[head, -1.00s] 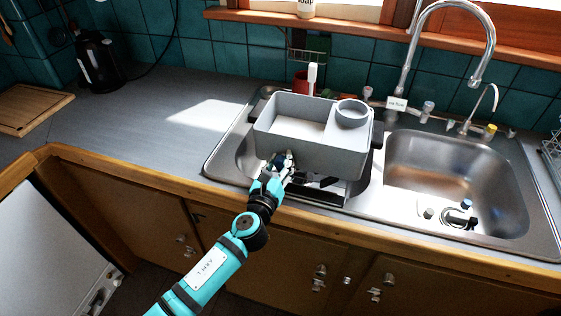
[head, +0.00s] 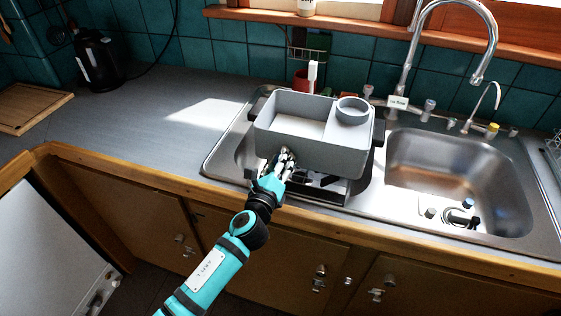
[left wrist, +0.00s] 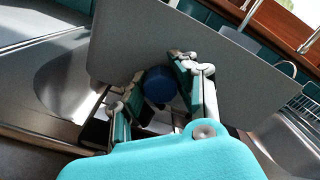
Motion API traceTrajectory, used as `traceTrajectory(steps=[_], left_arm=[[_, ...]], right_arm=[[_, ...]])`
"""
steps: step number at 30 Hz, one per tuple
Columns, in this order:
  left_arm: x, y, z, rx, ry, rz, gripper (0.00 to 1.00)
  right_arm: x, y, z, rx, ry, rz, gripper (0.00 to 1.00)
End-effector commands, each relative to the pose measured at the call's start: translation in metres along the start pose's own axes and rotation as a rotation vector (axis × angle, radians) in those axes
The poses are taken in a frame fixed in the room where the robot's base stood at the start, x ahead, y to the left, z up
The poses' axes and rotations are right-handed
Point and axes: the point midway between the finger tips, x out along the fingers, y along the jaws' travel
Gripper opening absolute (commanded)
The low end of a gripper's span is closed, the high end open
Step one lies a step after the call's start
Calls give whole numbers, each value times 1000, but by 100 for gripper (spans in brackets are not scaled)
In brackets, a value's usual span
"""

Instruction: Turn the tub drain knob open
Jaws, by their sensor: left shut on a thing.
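The grey tub (head: 310,152) sits over the left sink basin, with a round cup-like insert at its back right corner. In the left wrist view its front wall (left wrist: 115,45) fills the middle. The round dark blue drain knob (left wrist: 160,86) is on that wall, low down. My left gripper (head: 285,156) is at the tub's lower front left. In the left wrist view its fingers (left wrist: 153,80) are on either side of the knob, shut on it. In the head view the fingers hide the knob. My right gripper is out of view.
A dark rack (head: 325,193) shows under the tub. The right basin (head: 460,170) holds a few small dark and blue items. A tall faucet (head: 490,40) stands behind. The counter (head: 130,130) left of the sink is clear. A black kettle (head: 98,62) stands at the back left.

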Motion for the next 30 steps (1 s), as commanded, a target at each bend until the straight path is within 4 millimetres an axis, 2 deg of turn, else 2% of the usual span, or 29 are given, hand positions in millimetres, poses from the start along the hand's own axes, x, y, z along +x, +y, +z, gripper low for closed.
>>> traceTrajectory(steps=[30], left_arm=[[0,2,-2,-929,1,2,0]], right_arm=[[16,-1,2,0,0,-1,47]])
